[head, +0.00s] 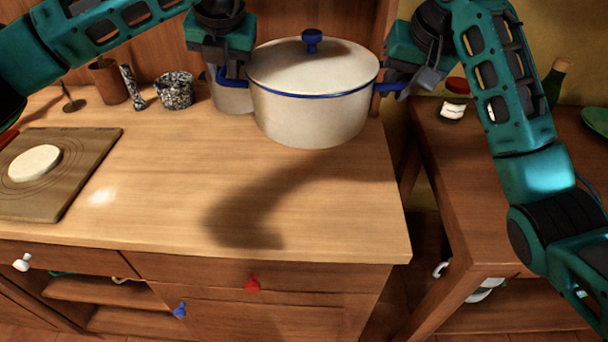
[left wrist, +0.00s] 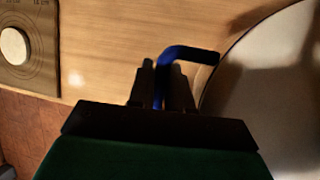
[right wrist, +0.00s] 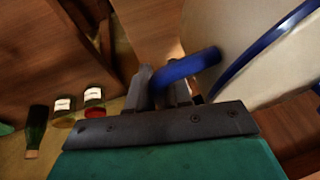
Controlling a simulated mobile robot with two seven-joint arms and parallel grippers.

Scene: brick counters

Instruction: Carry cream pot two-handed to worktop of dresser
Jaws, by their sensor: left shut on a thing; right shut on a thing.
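The cream pot (head: 311,117) has a blue rim, blue side handles and a lid with a blue knob (head: 312,40). It is upright at the back right of the dresser worktop (head: 230,200). A dark shadow falls on the wood in front; I cannot tell whether the base touches the wood. My left gripper (head: 226,76) is shut on the pot's left handle, a blue bar between the fingers in the left wrist view (left wrist: 168,85). My right gripper (head: 398,84) is shut on the right handle, also seen in the right wrist view (right wrist: 172,85).
A board (head: 75,165) with a pale round item (head: 35,163) lies on the worktop's left. A speckled mortar (head: 175,91) and brown cup (head: 108,81) stand behind. A side table (head: 470,180) with a jar (head: 453,108) and green bottle (head: 555,80) is at right. The worktop's front middle is clear.

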